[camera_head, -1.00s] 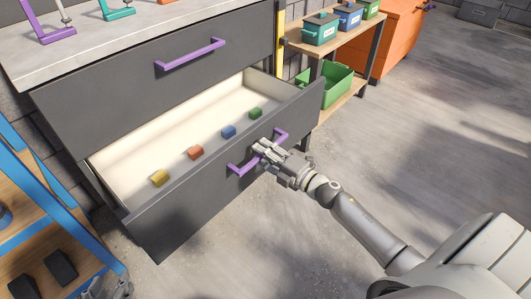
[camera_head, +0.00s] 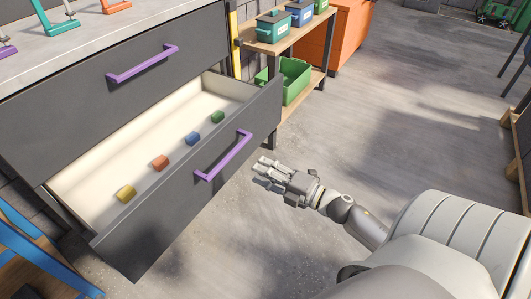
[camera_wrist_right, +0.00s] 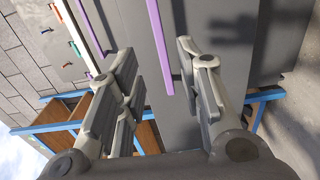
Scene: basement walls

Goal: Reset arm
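My right gripper (camera_head: 262,173) is open and empty, just to the right of the open drawer's purple handle (camera_head: 223,157) and apart from it. In the right wrist view its fingers (camera_wrist_right: 156,65) are spread, with a purple handle (camera_wrist_right: 160,45) showing between them and drawer fronts beyond. The dark grey lower drawer (camera_head: 180,215) is pulled out. Inside it lie a yellow block (camera_head: 126,193), an orange block (camera_head: 160,162), a blue block (camera_head: 192,138) and a green block (camera_head: 217,117). My left gripper is not in view.
The upper drawer (camera_head: 80,95) is shut under a grey worktop. A shelf (camera_head: 275,44) with small bins and a green crate (camera_head: 290,82) stands behind, beside an orange cabinet (camera_head: 335,35). A blue-framed rack (camera_head: 40,255) is at lower left. Floor (camera_head: 400,120) right of the gripper is clear.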

